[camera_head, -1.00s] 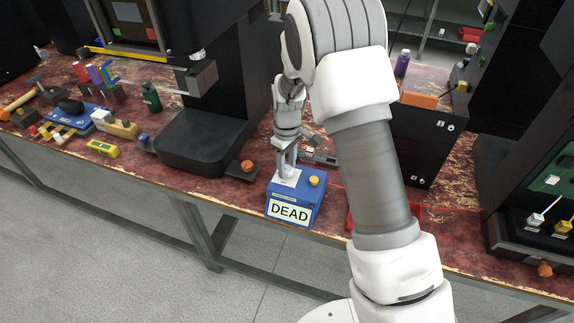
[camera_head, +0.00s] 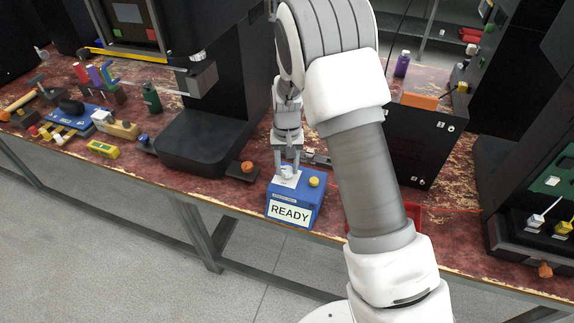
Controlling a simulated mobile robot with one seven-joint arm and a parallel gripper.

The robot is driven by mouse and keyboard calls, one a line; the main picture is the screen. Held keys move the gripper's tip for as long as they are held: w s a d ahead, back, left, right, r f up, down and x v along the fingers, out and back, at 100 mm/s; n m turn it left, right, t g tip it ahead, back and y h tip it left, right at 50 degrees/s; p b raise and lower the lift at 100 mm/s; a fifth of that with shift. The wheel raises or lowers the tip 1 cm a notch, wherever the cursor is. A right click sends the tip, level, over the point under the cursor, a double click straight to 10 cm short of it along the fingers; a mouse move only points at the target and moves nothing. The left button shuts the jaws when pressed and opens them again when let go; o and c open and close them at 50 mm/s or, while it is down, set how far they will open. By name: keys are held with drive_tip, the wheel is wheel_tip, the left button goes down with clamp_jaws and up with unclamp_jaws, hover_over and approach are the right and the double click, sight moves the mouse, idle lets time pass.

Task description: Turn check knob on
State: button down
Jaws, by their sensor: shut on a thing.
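A blue box (camera_head: 294,200) stands near the front edge of the bench, and its white front sign (camera_head: 290,213) reads READY. A pale knob (camera_head: 287,172) sits on a light plate on top of the box. A yellow button (camera_head: 314,181) is to its right. My gripper (camera_head: 287,167) points down from above, its fingers shut on the knob. The fingers partly cover the knob, and its exact angle is hard to make out.
An orange knob on a dark block (camera_head: 246,168) lies just left of the box. A black machine base (camera_head: 205,150) stands further left. A red tray (camera_head: 412,218) is partly hidden behind my arm. The floor in front is clear.

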sight(287, 169)
drive_tip(key=shift+m, duration=0.7)
drive_tip(key=shift+c, duration=2.1)
unclamp_jaws()
wheel_tip(287, 169, up, 18)
drive_tip(key=p, duration=0.1)
drive_tip(key=shift+f+p, duration=0.25)
drive_tip(key=shift+p, duration=0.05)
